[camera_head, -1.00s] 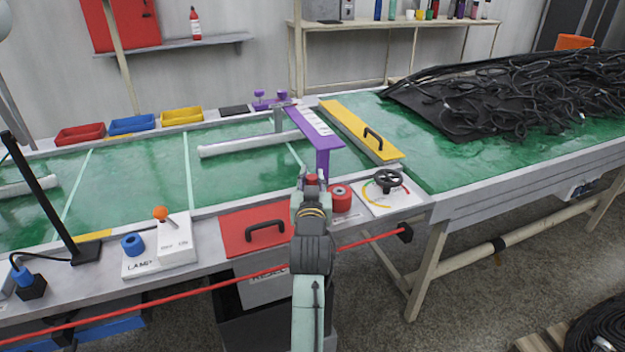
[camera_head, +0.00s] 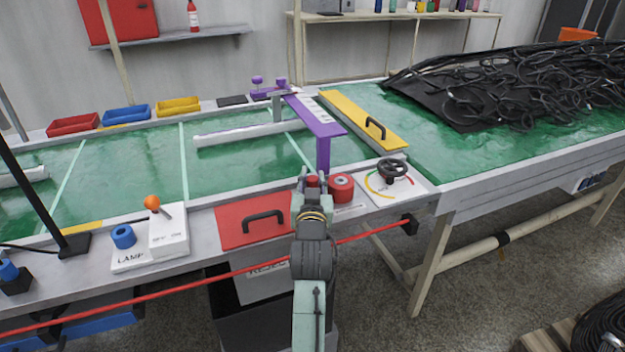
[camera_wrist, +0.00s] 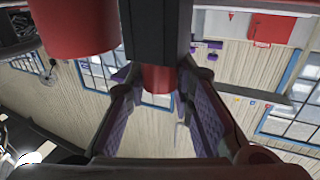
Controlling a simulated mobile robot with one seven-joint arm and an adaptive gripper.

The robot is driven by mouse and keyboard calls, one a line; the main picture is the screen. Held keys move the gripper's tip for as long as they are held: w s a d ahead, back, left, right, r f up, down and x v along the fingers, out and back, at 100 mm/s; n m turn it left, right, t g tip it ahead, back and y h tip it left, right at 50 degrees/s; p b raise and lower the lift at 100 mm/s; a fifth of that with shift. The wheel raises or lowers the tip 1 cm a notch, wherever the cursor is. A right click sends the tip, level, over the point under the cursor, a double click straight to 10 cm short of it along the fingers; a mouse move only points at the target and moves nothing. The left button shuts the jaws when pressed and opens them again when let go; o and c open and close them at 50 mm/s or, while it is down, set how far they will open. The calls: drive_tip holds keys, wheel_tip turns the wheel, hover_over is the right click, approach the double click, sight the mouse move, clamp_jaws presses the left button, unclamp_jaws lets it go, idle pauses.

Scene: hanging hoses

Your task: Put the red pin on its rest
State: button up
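A small red piece (camera_head: 312,181), which looks like the red pin, shows between the fingers of my gripper (camera_head: 312,174) in the head view. In the wrist view the red piece (camera_wrist: 157,79) sits at a black block (camera_wrist: 157,32) between the two fingers of my gripper (camera_wrist: 160,85). The fingers stand apart, with gaps on both sides of the red piece; no grip on it shows. A larger red cylinder (camera_head: 341,187) stands just right of the gripper and fills the upper left of the wrist view (camera_wrist: 72,22). I cannot tell which thing is the rest.
A purple stand (camera_head: 322,150) rises just behind my gripper. A black handwheel (camera_head: 392,170) is to the right, a red plate with a handle (camera_head: 250,222) to the left. A red rope (camera_head: 250,268) runs along the bench front. Black hoses (camera_head: 530,85) lie at far right.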

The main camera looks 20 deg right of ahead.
drive_tip(key=o, duration=0.4)
drive_tip(key=shift+o, duration=0.2)
drive_tip(key=shift+r, duration=0.1)
drive_tip(key=shift+r+p, duration=0.3)
drive_tip(key=p+v, duration=0.2)
drive_tip(key=v, duration=1)
drive_tip(key=shift+f, duration=0.1)
